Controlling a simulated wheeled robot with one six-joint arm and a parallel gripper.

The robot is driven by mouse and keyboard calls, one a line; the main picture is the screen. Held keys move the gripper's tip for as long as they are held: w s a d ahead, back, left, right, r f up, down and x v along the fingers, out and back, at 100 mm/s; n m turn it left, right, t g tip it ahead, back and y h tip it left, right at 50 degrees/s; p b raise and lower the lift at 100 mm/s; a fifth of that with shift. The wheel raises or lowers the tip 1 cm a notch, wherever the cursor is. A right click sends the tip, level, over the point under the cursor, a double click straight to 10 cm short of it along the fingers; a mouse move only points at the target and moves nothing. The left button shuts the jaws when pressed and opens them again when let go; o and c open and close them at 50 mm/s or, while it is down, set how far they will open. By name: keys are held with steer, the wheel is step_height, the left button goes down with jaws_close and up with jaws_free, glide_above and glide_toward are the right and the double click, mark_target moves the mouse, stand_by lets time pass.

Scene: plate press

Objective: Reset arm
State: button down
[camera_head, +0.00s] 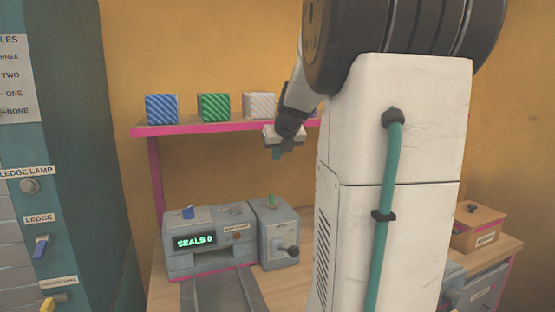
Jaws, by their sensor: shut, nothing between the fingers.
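My gripper (277,152) hangs just in front of the pink-edged shelf, above the grey press machine. It is small in the picture, with its fingers pointing down and shut, and it touches nothing that I can see. My white arm with a teal hose fills the middle right and hides part of the shelf and bench. The press machine (207,264) stands on the bench with a green display reading "SEALS 0". A blue switch sits on its top. A grey box (273,232) with a green switch and a dark knob adjoins its right side.
The shelf (190,130) holds blue striped (162,109), green striped (214,107) and pale striped (259,106) blocks. A teal cabinet (85,160) with labelled switches stands at left. A brown box (478,227) sits at the bench's right. Rails (222,293) run forward from the press.

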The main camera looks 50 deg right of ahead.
stand_by(0.5)
steer(key=s+a+f+m+g+y, duration=0.1)
steer(key=s+a+f+m, duration=0.2)
steer(key=s+a+m, duration=0.4)
steer(key=s+a+f+m+g+y, duration=0.1)
steer(key=s+a+f+m+g, duration=0.1)
steer(key=s+a+f+m, duration=0.2)
steer(key=s+a+f+m+g+y, duration=0.2)
steer(key=s+a+f+m, duration=0.2)
steer(key=s+a+m, duration=0.6)
steer(key=a+m, duration=0.8)
steer(key=a, duration=1)
steer(key=shift+a+f+m, duration=0.25)
steer(key=shift+m, duration=0.05)
steer(key=shift+s, duration=0.1)
